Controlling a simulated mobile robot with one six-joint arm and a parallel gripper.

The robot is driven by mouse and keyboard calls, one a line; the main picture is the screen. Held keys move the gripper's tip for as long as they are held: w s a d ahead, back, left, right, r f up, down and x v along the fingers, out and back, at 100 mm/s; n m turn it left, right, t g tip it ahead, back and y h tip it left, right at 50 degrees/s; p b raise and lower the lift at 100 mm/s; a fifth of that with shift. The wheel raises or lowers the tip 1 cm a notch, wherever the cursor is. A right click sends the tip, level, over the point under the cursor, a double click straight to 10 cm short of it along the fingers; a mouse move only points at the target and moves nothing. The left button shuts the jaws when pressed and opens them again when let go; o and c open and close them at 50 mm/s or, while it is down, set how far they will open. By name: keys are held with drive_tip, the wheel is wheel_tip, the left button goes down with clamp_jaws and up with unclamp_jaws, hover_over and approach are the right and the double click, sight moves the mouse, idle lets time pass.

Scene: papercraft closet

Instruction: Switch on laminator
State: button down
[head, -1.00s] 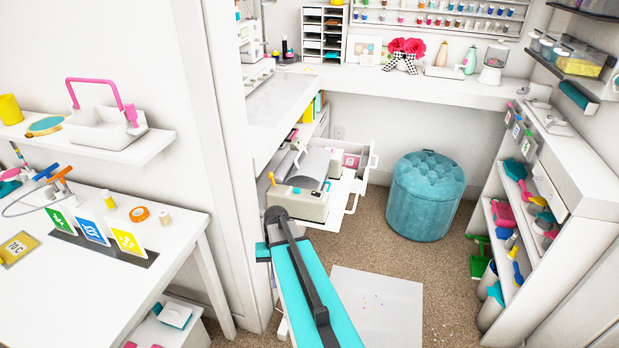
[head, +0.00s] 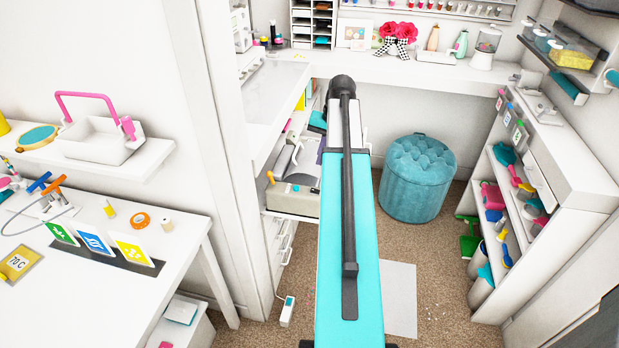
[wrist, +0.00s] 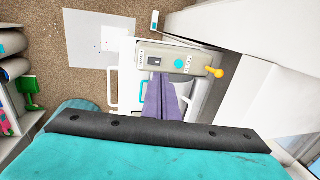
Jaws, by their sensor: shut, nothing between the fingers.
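The laminator (head: 290,202) is a beige machine with an orange lever at its left end, on a white surface in the closet nook. My arm hides its right part in the head view. In the wrist view the laminator (wrist: 165,69) shows its panel with a black switch (wrist: 154,61), a round cyan button (wrist: 179,64) and the orange lever (wrist: 214,72). My gripper (wrist: 157,76) is shut and empty. Its purple-grey fingers point at the panel, their tips just below the black switch in the picture. Height above the panel and any contact cannot be told.
A teal tufted ottoman (head: 418,178) stands right of my arm. A white sheet (head: 401,300) lies on the carpet. A small white device (head: 287,311) is on the left. The white table (head: 180,262) and door frame are at left, a shelf unit (head: 575,185) at right.

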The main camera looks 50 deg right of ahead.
sight(313, 191)
drive_tip(key=shift+s+d+r, duration=0.1)
drive_tip(key=shift+d+r, duration=0.3)
drive_tip(key=shift+r, duration=0.25)
drive_tip(key=shift+f, duration=0.1)
drive_tip(key=shift+p+x, duration=2)
drive_tip(key=shift+x, duration=4.95)
drive_tip(key=shift+w+a+f+g+h, duration=0.15)
drive_tip(key=shift+w+f+g+h, duration=0.1)
drive_tip(key=shift+f+g+h, duration=0.05)
drive_tip(key=shift+s+f, duration=0.15)
drive_tip(key=shift+s, duration=0.05)
